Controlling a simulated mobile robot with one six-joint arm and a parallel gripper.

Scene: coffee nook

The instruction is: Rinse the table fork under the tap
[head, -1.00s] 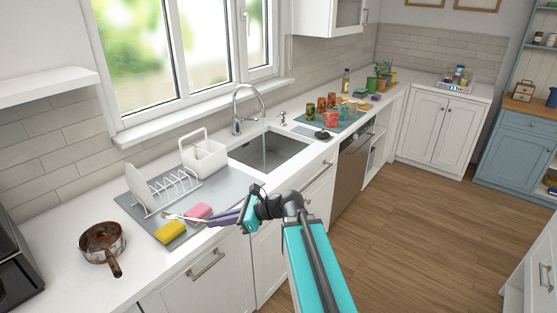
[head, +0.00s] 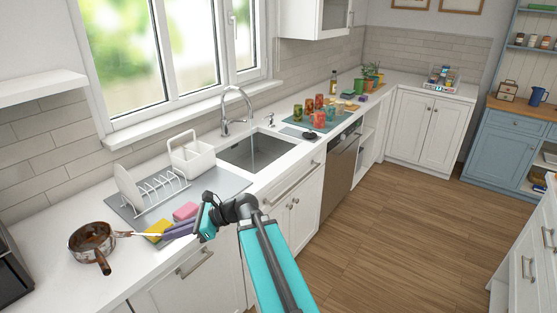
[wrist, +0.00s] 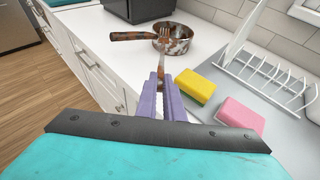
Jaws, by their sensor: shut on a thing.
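My gripper (head: 168,233) has purple fingers, which also show in the wrist view (wrist: 163,94). They are shut on the table fork (head: 126,233), holding it by its handle end. In the wrist view the fork (wrist: 162,66) points away from my gripper with its tines toward the pan, and brownish patches show on it. The fork is over the counter's front part, left of the sponges. The tap (head: 236,105) arches over the sink (head: 257,150), to the right and farther back. I cannot tell clearly whether water runs now.
A stained pan (head: 92,240) stands at the left, close to the fork's tines. A yellow sponge (head: 156,228) and a pink sponge (head: 186,211) lie beside my gripper. A dish rack (head: 158,192) and a white caddy (head: 197,160) stand between here and the sink.

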